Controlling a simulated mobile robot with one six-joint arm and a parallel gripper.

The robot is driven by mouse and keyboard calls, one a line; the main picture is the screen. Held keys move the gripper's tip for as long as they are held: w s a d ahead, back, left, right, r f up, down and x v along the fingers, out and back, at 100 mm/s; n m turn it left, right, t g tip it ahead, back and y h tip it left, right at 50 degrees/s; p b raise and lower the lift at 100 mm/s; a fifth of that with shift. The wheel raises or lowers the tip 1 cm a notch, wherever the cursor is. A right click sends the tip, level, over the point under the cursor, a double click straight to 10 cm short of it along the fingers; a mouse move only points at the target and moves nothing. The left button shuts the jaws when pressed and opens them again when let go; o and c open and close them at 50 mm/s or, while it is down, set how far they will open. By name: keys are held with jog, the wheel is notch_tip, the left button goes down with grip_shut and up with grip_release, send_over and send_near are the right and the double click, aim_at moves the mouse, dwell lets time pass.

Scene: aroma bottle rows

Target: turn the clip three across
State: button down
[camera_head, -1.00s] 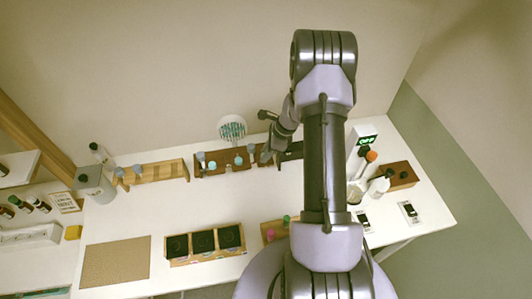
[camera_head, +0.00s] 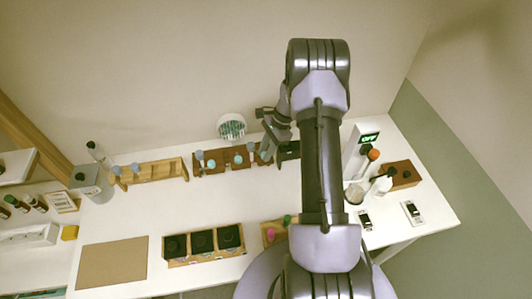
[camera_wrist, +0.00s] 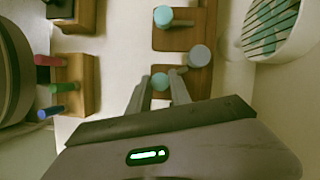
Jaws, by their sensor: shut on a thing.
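A dark brown wooden rack (camera_head: 225,166) stands at the back of the white table, with several grey-blue and teal round tops along it. My gripper (camera_wrist: 160,90) has its two fingers on either side of a small teal-topped piece (camera_wrist: 160,81), shut on it, at the rack. I take this piece for the clip; its lower part is hidden. A larger grey-blue top (camera_wrist: 200,55) stands close by, up and right of the fingers. Another teal top (camera_wrist: 163,15) is farther up. In the head view my gripper (camera_head: 266,153) is at the rack's right end.
A round white slatted holder (camera_head: 231,126) stands behind the rack. A light wooden rack (camera_head: 155,174) is to the left. A tray with black squares (camera_head: 203,243) and a brown mat (camera_head: 113,263) lie in front. A sign reading OFF (camera_head: 369,138) is at the right. Bare table lies between the rows.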

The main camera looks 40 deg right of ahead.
jog(key=n+g, duration=0.1)
jog(key=n, duration=0.2)
jog(key=n+g+b, duration=0.1)
jog(key=n, duration=0.2)
jog(key=shift+w, duration=0.2)
jog(key=n+g, duration=0.1)
jog(key=n, duration=0.2)
jog(key=n+g+h, duration=0.1)
jog(key=n, duration=0.1)
jog(key=shift+w+n, duration=0.1)
jog(key=shift+n, duration=0.3)
jog(key=shift+h, duration=0.3)
jog(key=c, duration=1.2)
grip_release()
jog(key=shift+a, duration=0.1)
jog(key=p+v, duration=0.4)
jog(key=v, duration=1.3)
jog(key=shift+w+r, duration=0.2)
